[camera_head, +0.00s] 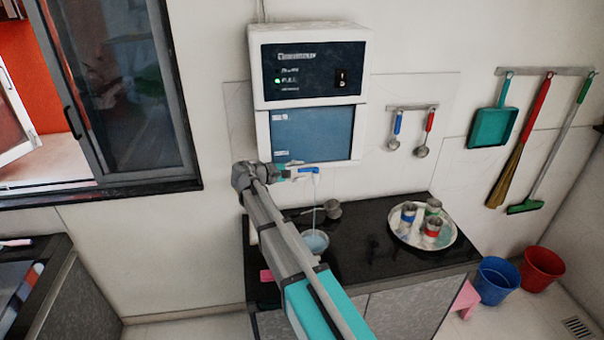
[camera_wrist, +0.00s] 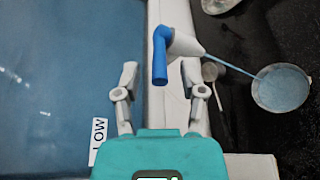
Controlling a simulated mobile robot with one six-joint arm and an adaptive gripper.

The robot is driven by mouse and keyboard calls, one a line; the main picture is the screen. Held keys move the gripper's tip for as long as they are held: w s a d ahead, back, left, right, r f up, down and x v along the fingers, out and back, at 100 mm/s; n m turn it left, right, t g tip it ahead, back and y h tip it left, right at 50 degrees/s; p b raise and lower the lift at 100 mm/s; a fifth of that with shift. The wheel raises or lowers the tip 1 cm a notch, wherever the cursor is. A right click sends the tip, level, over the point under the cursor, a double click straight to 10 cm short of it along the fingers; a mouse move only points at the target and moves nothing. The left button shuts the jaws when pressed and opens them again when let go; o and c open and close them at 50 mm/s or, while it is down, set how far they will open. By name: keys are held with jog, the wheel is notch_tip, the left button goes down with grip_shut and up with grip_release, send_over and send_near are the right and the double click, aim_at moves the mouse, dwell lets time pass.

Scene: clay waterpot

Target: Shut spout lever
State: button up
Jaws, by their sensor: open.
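The blue spout lever (camera_head: 308,169) is on the spout under the wall-mounted water purifier (camera_head: 310,62). In the wrist view the lever (camera_wrist: 160,56) sticks out from the pale spout (camera_wrist: 186,44). A thin stream of water runs from the spout into a round metal pot (camera_wrist: 280,88) on the counter, also in the head view (camera_head: 315,241). My gripper (camera_wrist: 160,72) is open. Its two fingers lie either side of the lever's free end in the picture; I cannot tell the depth or see any contact. In the head view my gripper (camera_head: 285,173) is just left of the lever.
A dark counter (camera_head: 372,255) lies below. A round tray (camera_head: 402,238) with several metal cups stands to the right. Ladles (camera_head: 422,150) hang on the wall. Open air surrounds the lever's right side.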

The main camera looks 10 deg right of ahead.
jog(key=shift+w+d+f, duration=0.1)
jog(key=shift+w+d, duration=0.05)
jog(key=shift+d, duration=0.35)
grip_shut()
